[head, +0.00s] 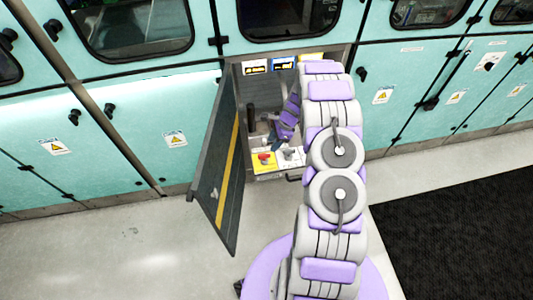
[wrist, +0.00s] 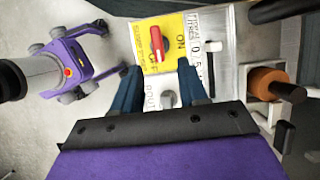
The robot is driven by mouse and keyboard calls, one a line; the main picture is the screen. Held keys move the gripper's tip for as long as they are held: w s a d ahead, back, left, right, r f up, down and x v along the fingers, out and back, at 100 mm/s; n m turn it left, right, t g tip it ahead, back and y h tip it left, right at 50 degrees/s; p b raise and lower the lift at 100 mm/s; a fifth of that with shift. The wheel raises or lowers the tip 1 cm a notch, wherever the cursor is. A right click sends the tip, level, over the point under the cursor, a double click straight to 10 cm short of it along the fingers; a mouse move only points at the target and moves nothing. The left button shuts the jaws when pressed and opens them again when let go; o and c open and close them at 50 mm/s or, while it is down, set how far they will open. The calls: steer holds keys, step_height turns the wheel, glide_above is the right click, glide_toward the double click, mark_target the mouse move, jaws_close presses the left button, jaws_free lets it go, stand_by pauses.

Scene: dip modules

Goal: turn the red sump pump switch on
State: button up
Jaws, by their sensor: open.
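The red switch (wrist: 157,44) sits on a yellow plate (wrist: 178,24) with black lettering. In the wrist view its handle lies roughly up and down the picture, with "ON" to its right and "OFF" near its lower end. It also shows in the head view (head: 264,157), low inside the open cabinet. My gripper (wrist: 160,74) is open and empty. Its dark fingers point toward the panel, just below the red switch in the wrist view. A grey knob (wrist: 168,98) shows between the fingers. In the head view my arm partly hides the cabinet's inside.
The cabinet's dark door (head: 221,165) stands open at the left of the opening. An orange-brown cylinder (wrist: 266,83) with a dark end is right of the panel in the wrist view. A slotted black lever (wrist: 211,72) is beside the switch. A black mat (head: 460,235) lies at the right.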

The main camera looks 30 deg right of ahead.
mark_target(265, 154)
steer(key=x, duration=0.7)
steer(key=shift+a+r+b, duration=0.1)
steer(key=shift+a+b, duration=0.25)
steer(key=shift+f, duration=0.35)
steer(key=shift+d, duration=0.1)
jaws_close()
